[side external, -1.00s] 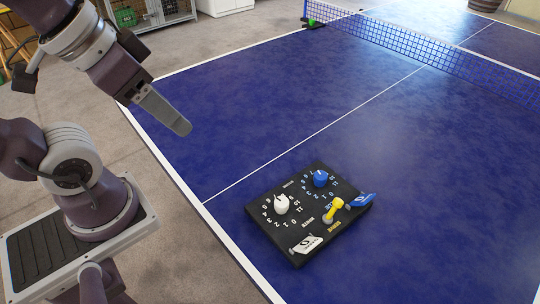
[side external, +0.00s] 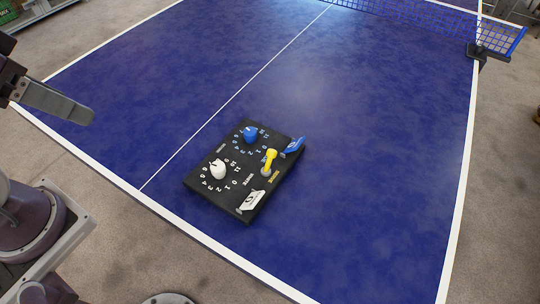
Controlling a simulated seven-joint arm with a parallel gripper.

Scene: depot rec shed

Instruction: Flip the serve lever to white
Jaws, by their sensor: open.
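The black scoreboard panel (side external: 222,206) lies on the blue table near its front left edge. The yellow serve lever (side external: 269,160) stands on the panel's right side, its round knob tilted toward the blue flag end. A blue flag (side external: 293,147) is at the panel's far right corner and a white flag (side external: 250,201) at its near end. A white dial (side external: 218,169) and a blue dial (side external: 250,134) sit left of the lever. My gripper (side external: 85,114) is open and empty at far left, well away from the panel; its fingers overlap in this view.
The table top (side external: 350,190) around the panel is clear. A net (side external: 420,22) crosses the far end, with its post clamp (side external: 488,52) on the right edge. A white line (side external: 240,90) runs along the table behind the panel.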

